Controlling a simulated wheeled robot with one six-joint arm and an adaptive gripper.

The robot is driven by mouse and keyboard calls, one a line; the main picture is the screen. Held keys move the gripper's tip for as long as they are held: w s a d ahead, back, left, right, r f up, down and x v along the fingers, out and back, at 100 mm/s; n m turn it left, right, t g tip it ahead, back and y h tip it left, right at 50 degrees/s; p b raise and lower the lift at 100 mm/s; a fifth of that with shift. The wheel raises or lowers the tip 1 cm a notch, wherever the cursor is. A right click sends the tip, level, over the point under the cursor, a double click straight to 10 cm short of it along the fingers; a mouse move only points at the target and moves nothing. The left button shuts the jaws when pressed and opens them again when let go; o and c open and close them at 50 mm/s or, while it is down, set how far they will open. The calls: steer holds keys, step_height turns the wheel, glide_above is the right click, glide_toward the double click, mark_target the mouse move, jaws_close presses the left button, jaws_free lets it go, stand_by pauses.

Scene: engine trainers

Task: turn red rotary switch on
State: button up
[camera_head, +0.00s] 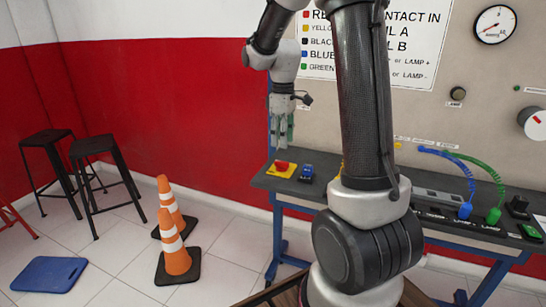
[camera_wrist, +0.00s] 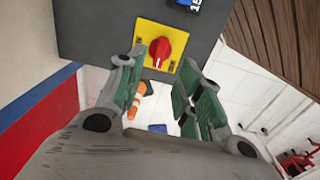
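The red rotary switch (camera_head: 281,165) sits on a yellow plate (camera_head: 290,173) near the left end of the dark bench top. In the wrist view the red knob (camera_wrist: 159,52) stands on its yellow plate (camera_wrist: 144,32), with its raised grip running roughly up and down in the picture. My gripper (camera_head: 284,138) points down above the switch, apart from it by a visible gap. In the wrist view its green-padded fingers (camera_wrist: 163,72) are spread, with nothing between them, and the knob lies just beyond the tips. Contact is not visible.
A blue device (camera_head: 307,173) sits right beside the switch. Blue (camera_head: 465,210) and green (camera_head: 493,215) plugs with coiled cables stand farther right on the bench (camera_head: 262,184). Two traffic cones (camera_head: 176,254) and black stools (camera_head: 97,148) stand on the floor left of the bench.

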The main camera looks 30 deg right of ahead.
mark_target(282, 165)
step_height(282, 165, down, 8)
steer(key=shift+r, duration=0.1)
stand_by(0.4)
jaws_close()
